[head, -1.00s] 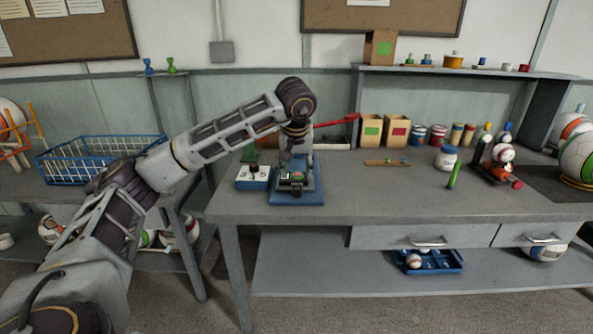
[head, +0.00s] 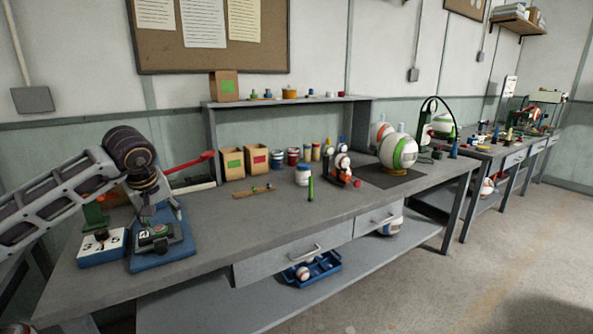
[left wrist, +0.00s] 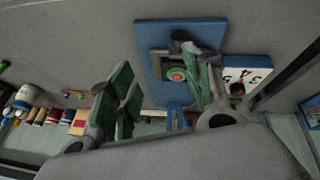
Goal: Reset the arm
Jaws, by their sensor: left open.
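My left gripper (head: 150,212) is over the press on the left end of the workbench. It is open. In the left wrist view its two green-padded fingers (left wrist: 163,95) stand apart, the right one close beside the press's fixture. The press has a blue base plate (head: 165,257), which also shows in the left wrist view (left wrist: 190,33). A round green and red piece (left wrist: 177,74) sits in its dark fixture. A red lever (head: 190,163) sticks out to the right behind my wrist. My arm hides part of the press. My right gripper is not in view.
A blue and white numbered block (head: 101,247) stands left of the press. Cardboard boxes (head: 232,163), tins and a white jar (head: 302,176) stand farther right. The bench front between is mostly clear. A second bench (head: 490,150) stands at the far right.

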